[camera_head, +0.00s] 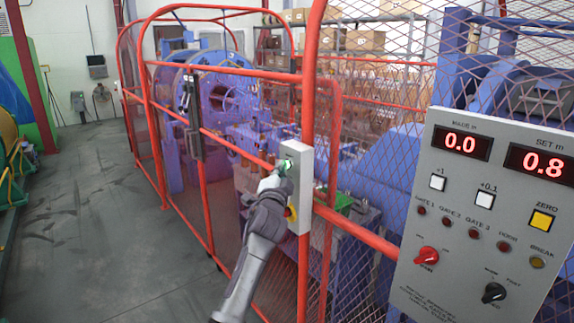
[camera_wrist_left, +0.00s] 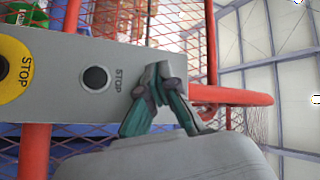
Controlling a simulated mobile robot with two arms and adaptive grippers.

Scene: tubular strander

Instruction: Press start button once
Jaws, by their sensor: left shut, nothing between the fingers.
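A grey button box (camera_head: 303,175) is mounted on the red fence frame. Its green start button (camera_head: 288,163) shows at the upper part, partly covered by my left gripper (camera_head: 279,172). The gripper is shut and empty, with its tips at or very close to the button; I cannot tell whether they touch or press it. In the left wrist view, the shut fingertips (camera_wrist_left: 163,76) lie over the end of the box (camera_wrist_left: 60,100) and hide the start button. A black button (camera_wrist_left: 95,78) marked STOP is beside them. My right gripper is not in view.
A yellow emergency stop ring (camera_wrist_left: 14,70) is on the same box. A large control panel (camera_head: 470,220) with red displays reading 0.0 and 0.8 stands at right. Red mesh fencing (camera_head: 255,73) encloses blue machinery. The grey floor (camera_head: 90,220) at left is clear.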

